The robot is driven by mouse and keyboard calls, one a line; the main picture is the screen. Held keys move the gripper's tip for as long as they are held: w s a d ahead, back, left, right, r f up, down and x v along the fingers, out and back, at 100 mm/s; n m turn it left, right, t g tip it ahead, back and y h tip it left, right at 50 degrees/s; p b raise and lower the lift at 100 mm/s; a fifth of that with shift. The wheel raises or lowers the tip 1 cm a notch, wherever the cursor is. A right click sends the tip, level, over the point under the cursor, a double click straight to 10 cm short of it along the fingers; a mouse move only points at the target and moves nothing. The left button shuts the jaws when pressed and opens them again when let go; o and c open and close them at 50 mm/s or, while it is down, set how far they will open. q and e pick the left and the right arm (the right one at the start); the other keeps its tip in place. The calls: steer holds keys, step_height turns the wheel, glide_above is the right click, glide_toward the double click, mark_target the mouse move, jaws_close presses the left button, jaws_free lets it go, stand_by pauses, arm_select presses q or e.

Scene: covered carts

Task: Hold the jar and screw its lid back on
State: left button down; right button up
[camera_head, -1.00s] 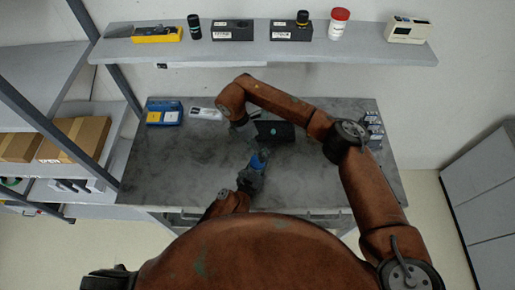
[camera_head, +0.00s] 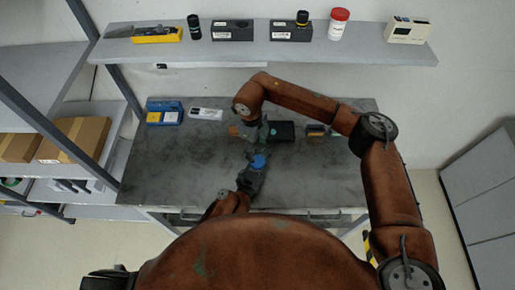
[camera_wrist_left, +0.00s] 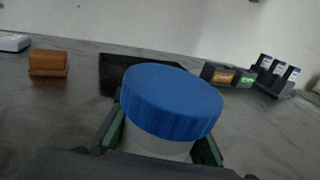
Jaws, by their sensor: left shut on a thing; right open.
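The jar (camera_wrist_left: 155,143) is pale, with a ribbed blue lid (camera_wrist_left: 170,100) on its top; I cannot tell how tightly it sits. My left gripper (camera_wrist_left: 160,150) is shut on the jar, with a finger on each side below the lid. In the head view the blue lid (camera_head: 258,161) shows at the tip of the left gripper, over the front middle of the table. My right gripper (camera_head: 259,146) is open, just behind and above the lid from the head camera; its fingertips are hard to make out. It does not show in the left wrist view.
A black case (camera_head: 283,131), a brown block (camera_wrist_left: 48,62) and small dark boxes (camera_head: 318,130) lie behind the jar. A blue tray (camera_head: 165,116) and a white item (camera_head: 206,114) are at the back left. The table's left part (camera_head: 170,165) is clear.

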mark_target(258, 161)
steer(key=n, duration=0.6)
steer(key=shift+s+d+r+y, duration=0.1)
steer(key=shift+s+r+y, duration=0.15)
steer(key=shift+r+y, duration=0.05)
steer(key=n, duration=0.4)
steer(key=shift+s+r, duration=0.15)
steer(key=shift+s, duration=0.05)
steer(key=shift+f, duration=4.05)
steer(key=shift+c, duration=0.7)
steer(key=c, duration=1.1)
steer(key=m, duration=0.5)
steer(key=o, duration=1.3)
